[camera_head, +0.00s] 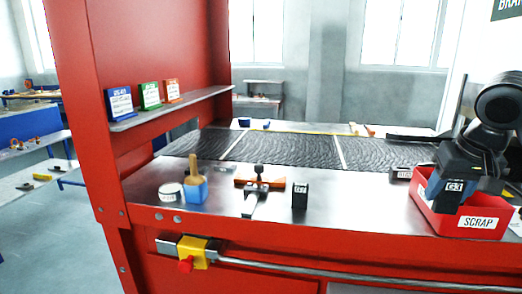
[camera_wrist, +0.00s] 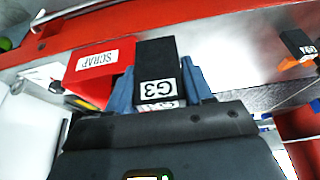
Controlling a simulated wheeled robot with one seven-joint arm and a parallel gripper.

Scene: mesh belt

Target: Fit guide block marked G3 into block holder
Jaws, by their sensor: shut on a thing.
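My gripper (camera_head: 455,180) is at the right in the head view, with its blue fingers shut on a black block. In the wrist view the gripper (camera_wrist: 160,88) grips this guide block (camera_wrist: 154,62), whose white label reads G3. The block is over or in the red scrap bin; I cannot tell how high. An orange fixture (camera_head: 272,183) with a black knob and a grey metal arm sits mid-bench; I cannot tell whether it is the block holder.
The red bin marked SCRAP (camera_head: 478,231) stands at the bench's right. A black block (camera_head: 300,196) stands right of the fixture; another dark block (camera_head: 401,173) lies near the bin. A blue-based brush (camera_head: 195,188) and a round tin (camera_head: 171,192) are left. Bench between block and bin is clear.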

